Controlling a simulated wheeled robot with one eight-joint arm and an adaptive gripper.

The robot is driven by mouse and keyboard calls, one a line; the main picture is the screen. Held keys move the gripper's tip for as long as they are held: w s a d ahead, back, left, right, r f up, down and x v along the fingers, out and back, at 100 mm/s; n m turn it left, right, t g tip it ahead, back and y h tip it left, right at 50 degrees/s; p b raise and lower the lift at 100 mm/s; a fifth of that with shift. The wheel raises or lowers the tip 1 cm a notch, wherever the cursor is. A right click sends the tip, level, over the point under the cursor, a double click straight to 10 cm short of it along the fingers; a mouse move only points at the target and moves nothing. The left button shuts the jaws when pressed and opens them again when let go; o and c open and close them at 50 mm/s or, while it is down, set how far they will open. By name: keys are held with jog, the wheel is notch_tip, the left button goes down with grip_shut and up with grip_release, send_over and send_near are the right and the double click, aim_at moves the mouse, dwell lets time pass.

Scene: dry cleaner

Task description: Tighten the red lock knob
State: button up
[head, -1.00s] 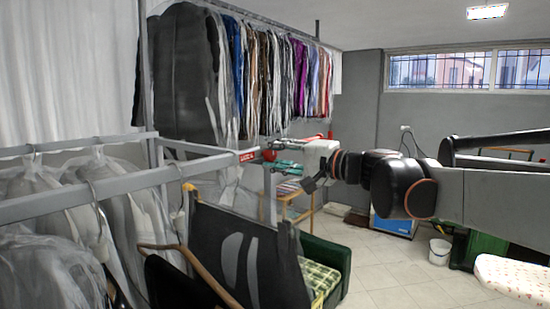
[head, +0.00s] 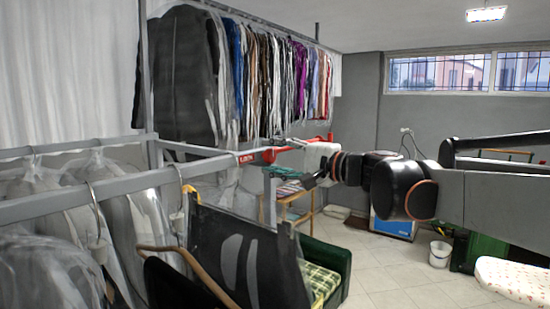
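The red lock knob (head: 269,155) is at the end of the grey clothes rail, beside a red label with white lettering (head: 246,157). I cannot tell whether the fingers touch the knob. The fingers are small and blend with red and teal shapes around them, so their opening is unclear.
The grey rail (head: 140,185) runs toward the lower left and carries plastic-covered garments (head: 80,215). A rack of clothes (head: 270,75) stands behind. A green armchair (head: 328,265) is below. Tiled floor (head: 385,270) is open to the right.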

jog(key=shift+s, duration=0.1)
jog(key=v, duration=0.7)
jog(key=shift+d, duration=0.2)
jog(key=shift+s, duration=0.1)
